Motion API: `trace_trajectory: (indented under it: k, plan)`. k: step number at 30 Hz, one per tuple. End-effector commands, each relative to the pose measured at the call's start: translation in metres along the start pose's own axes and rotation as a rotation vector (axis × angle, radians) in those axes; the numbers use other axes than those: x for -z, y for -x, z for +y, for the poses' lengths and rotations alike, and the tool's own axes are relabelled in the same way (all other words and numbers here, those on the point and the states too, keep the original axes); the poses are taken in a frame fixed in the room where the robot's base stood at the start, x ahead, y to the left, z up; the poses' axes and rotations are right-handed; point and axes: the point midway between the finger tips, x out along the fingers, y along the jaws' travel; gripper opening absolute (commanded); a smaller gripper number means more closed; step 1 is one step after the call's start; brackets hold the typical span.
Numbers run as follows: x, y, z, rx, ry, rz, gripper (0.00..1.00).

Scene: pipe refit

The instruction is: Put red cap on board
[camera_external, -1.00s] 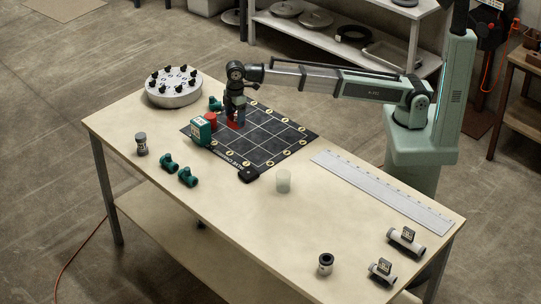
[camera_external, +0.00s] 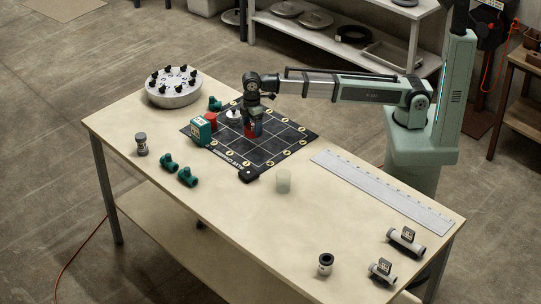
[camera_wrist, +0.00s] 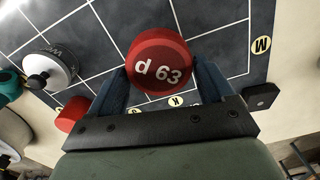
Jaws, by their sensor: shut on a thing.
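A red cap (camera_wrist: 158,62) marked "d 63" sits between the fingers of my gripper (camera_wrist: 161,84) in the wrist view. In the external view my gripper (camera_external: 254,113) points down over the black gridded board (camera_external: 267,151), with the red cap (camera_external: 253,129) below it. I cannot tell whether the cap touches the board or hangs just above it. A second red cap (camera_external: 211,120) stands at the board's left side, beside the green block; it also shows in the wrist view (camera_wrist: 71,114).
A white piece with a black knob (camera_external: 233,116) stands on the board, left of my gripper. A green block (camera_external: 200,130) is at the board's left edge. A round grey holder (camera_external: 174,95) is at the far left. The board's right and front cells look clear.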

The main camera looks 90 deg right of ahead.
Motion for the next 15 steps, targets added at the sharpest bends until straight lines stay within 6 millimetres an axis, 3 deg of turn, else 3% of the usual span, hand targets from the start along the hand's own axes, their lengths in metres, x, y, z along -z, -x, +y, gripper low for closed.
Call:
trace_trajectory:
  k: [15]
  plan:
    - [0.000, -0.040, 0.000, 0.000, 0.000, 0.001, 0.51]
